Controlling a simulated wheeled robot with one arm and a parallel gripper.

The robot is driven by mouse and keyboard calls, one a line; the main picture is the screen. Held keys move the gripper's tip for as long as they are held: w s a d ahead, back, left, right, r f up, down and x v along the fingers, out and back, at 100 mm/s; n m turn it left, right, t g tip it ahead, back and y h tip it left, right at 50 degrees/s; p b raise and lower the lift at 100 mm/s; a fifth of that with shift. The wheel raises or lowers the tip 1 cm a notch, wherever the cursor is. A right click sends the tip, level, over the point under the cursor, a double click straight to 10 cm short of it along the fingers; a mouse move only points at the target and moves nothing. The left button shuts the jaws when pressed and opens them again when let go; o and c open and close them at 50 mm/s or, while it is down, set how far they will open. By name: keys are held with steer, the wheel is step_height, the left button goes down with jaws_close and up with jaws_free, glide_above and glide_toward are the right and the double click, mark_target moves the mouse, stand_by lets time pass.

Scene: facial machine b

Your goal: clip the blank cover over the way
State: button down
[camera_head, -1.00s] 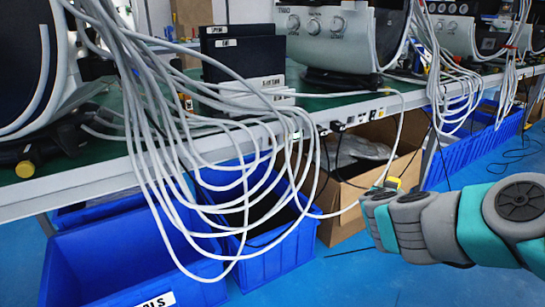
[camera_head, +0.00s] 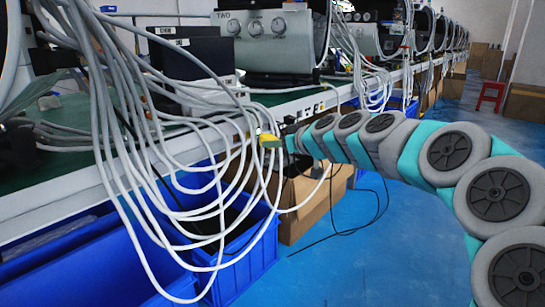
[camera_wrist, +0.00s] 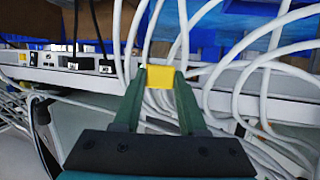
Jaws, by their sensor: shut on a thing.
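My gripper (camera_wrist: 160,95) is shut on a small yellow piece, which looks like the blank cover (camera_wrist: 160,76), held between the dark green fingertips. The yellow piece also shows in the head view (camera_head: 266,138), at the end of my arm, in front of the hanging white cables. The pale socket rail (camera_wrist: 30,58) runs along the bench edge, left of the gripper in the wrist view, apart from the held piece. It has dark openings and black plugs. The rail also shows in the head view (camera_head: 307,112). I cannot tell which opening is the way.
Looped white cables (camera_head: 160,230) hang in front of the bench, close around my gripper. Blue bins (camera_head: 255,250) and a cardboard box (camera_head: 305,205) stand below. Grey machines (camera_head: 270,40) and black boxes (camera_head: 195,55) stand on top. Blue floor at right is open.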

steer(key=shift+s+a+n+g+y+b, duration=0.2)
steer(key=shift+s+n+g+y+b, duration=0.2)
steer(key=shift+s+n+g+y, duration=0.35)
steer(key=shift+s+a+n+g+y+b, duration=0.2)
steer(key=shift+s+n+g+y+b, duration=0.15)
steer(key=shift+s+n+g+y, duration=0.35)
steer(key=shift+s, duration=0.2)
steer(key=shift+f+b, duration=0.1)
steer(key=shift+b, duration=0.25)
steer(key=w+a, duration=0.4)
steer(key=a, duration=0.2)
steer(key=shift+w, duration=0.25)
steer(key=shift+w, duration=0.1)
stand_by(0.5)
steer(key=shift+c, duration=1.9)
jaws_free()
steer(key=shift+a, duration=0.1)
